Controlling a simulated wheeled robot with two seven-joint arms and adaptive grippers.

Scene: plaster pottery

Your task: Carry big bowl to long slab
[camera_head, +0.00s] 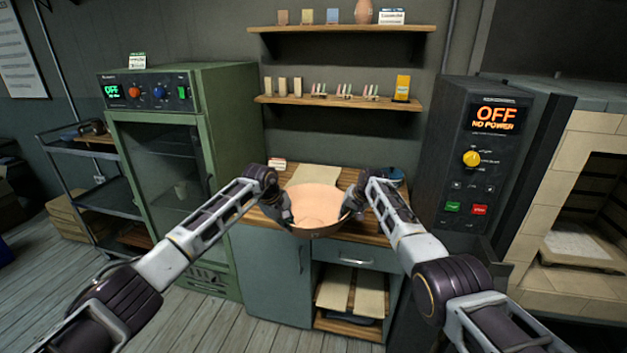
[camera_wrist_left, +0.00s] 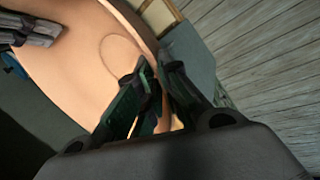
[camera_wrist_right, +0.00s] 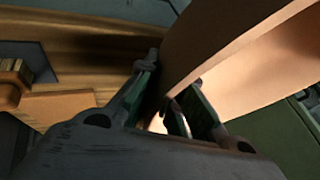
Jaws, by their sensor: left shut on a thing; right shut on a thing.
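The big bowl (camera_head: 314,203) is a wide, pinkish-tan bowl, held level between my two grippers in front of the wooden counter. My left gripper (camera_head: 286,216) is shut on its left rim; the left wrist view shows the fingers (camera_wrist_left: 150,95) pinching the wall of the bowl (camera_wrist_left: 95,45). My right gripper (camera_head: 347,209) is shut on its right rim; the right wrist view shows the fingers (camera_wrist_right: 168,100) on either side of the bowl wall (camera_wrist_right: 225,45). A pale long slab (camera_head: 316,176) lies on the counter behind the bowl, its near part hidden by the bowl.
The wooden counter (camera_head: 345,178) has a dark blue item (camera_head: 394,174) at its right and a small card (camera_head: 277,164) at its left. A green cabinet (camera_head: 182,140) stands left, a dark control box (camera_head: 481,150) and kiln (camera_head: 580,200) right. Shelves (camera_head: 340,101) hang above.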

